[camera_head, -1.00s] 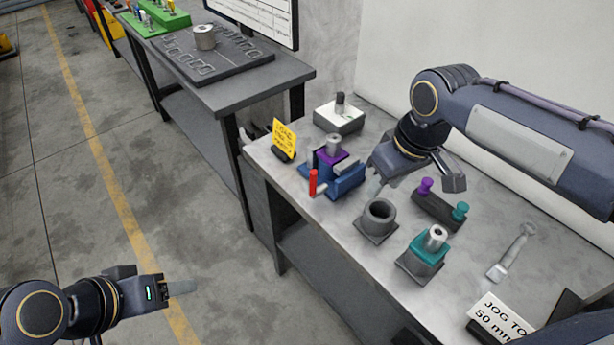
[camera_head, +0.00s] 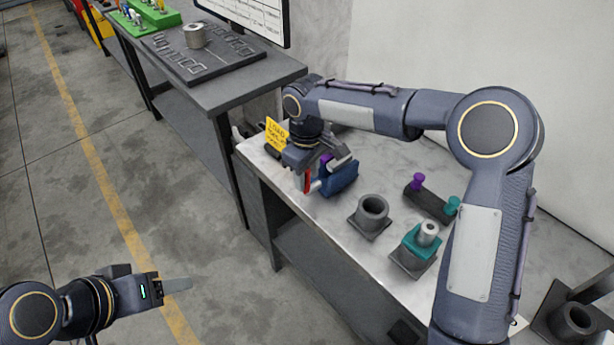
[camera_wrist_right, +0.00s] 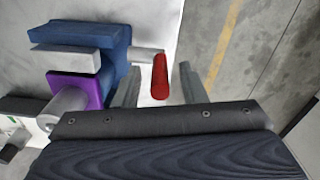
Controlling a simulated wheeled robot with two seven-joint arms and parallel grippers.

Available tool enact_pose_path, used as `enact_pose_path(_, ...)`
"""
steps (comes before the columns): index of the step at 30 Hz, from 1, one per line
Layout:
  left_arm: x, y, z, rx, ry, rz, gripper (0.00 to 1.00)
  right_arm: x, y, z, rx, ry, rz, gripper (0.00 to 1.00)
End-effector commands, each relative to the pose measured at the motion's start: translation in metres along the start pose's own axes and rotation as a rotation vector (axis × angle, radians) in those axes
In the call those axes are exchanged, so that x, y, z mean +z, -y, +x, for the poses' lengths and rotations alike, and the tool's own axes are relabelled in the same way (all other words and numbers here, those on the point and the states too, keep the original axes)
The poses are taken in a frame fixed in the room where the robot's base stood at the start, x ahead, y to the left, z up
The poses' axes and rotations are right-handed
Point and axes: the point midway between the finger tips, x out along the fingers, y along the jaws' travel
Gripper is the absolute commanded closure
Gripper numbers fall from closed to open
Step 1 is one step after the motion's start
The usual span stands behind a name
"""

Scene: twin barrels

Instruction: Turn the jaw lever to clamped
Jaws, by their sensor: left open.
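The jaw lever has a red handle (camera_wrist_right: 160,77) on a short light stem, beside a blue vise (camera_wrist_right: 112,55) with a purple block (camera_wrist_right: 75,88) and a light cylinder. In the wrist view my right gripper (camera_wrist_right: 160,82) is open, with one finger on each side of the red handle and gaps visible. In the head view the red handle (camera_head: 307,183) shows just below my right gripper (camera_head: 316,172), which hides much of the blue vise (camera_head: 338,180). My left gripper (camera_head: 177,285) is open and empty over the floor, away from the bench.
A yellow sign (camera_head: 276,134) stands close beside my right gripper. A grey round holder (camera_head: 371,215) and a teal-topped holder (camera_head: 420,243) stand to the right of the vise. A dark rack with purple and teal knobs (camera_head: 432,204) lies behind them. The bench's front edge is close to the lever.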

Motion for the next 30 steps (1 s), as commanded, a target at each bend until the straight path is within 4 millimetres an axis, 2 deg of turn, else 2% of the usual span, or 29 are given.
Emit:
enact_pose_path(4, -0.0002, -0.0002, -0.0005, 0.0, 0.0, 0.0, 0.42, 0.0005, 0.0, 0.0112, 0.0, 0.001, 0.001, 0.62)
enact_pose_path(12, -0.0002, -0.0002, -0.0004, 0.0, 0.0, 0.0, 0.42, 0.0005, 0.0, 0.0129, 0.0, 0.0, 0.001, 0.62)
enact_pose_path(21, -0.0002, -0.0002, -0.0004, 0.0, 0.0, 0.0, 0.42, 0.0005, 0.0, 0.0126, 0.0, 0.0, 0.001, 1.0)
enact_pose_path(30, 0.0004, 0.0004, 0.0009, 0.0, 0.0, 0.0, 0.42, 0.0007, 0.0, 0.013, 0.001, -0.003, 0.001, 1.0)
